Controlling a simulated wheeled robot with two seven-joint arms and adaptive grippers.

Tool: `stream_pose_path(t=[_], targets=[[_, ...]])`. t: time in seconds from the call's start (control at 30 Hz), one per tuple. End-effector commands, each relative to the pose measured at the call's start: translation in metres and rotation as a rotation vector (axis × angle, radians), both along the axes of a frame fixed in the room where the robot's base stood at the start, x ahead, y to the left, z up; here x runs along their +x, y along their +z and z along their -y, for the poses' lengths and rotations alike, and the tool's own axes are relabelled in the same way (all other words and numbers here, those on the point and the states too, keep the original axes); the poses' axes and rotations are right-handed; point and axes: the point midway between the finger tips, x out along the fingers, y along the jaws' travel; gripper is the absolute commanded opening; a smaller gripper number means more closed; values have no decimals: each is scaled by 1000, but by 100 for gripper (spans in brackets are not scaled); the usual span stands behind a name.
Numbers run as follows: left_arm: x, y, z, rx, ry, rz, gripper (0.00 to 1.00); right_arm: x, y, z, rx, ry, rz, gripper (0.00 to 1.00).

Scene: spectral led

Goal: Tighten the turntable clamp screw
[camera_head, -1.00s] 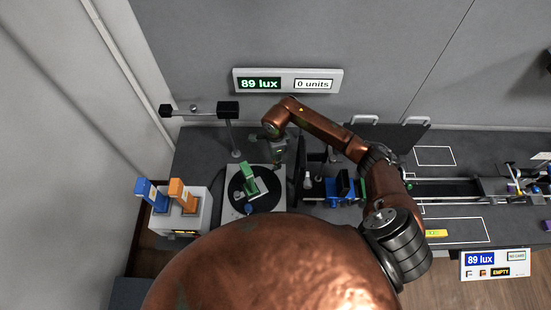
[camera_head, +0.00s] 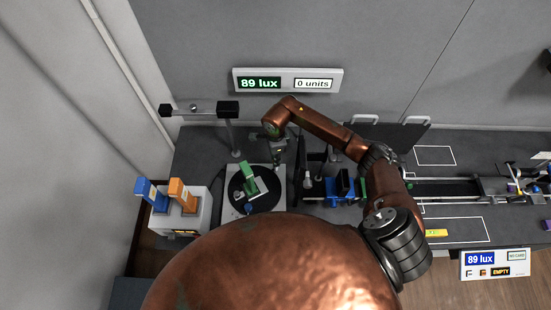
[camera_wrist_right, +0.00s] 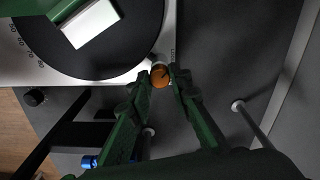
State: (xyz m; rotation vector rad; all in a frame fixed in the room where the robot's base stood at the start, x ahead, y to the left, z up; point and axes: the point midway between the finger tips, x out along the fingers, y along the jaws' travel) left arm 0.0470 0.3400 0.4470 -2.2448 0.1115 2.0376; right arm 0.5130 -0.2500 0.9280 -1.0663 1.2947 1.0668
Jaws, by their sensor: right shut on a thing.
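The turntable is a black disc (camera_head: 238,199) on a pale plate with printed degree numbers, at the centre-left in the head view. A green block (camera_head: 249,176) with a white part stands on the disc. The clamp screw has an orange-brown round head (camera_wrist_right: 160,77) at the plate's edge beside the disc in the right wrist view. My right gripper (camera_wrist_right: 161,79) has its green fingertips closed around both sides of that head. In the head view the right gripper (camera_head: 278,162) is small, at the disc's upper right. My left gripper is not in view.
Blue (camera_head: 150,192) and orange (camera_head: 182,194) pieces stand in a grey holder left of the turntable. A black post (camera_head: 233,137) with a crossbar rises behind. Blue-based parts (camera_head: 339,189) stand to the right. The wall display (camera_head: 287,81) reads 89 lux.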

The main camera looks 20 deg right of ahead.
Motion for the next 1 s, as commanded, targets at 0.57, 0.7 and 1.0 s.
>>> stream_pose_path(t=[0.57,0.7,1.0], targets=[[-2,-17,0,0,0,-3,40,1,0,0,-1,-414,3,0],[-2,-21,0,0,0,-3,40,1,0,0,-1,-548,2,0],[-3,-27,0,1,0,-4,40,1,0,0,0,-833,3,0]])
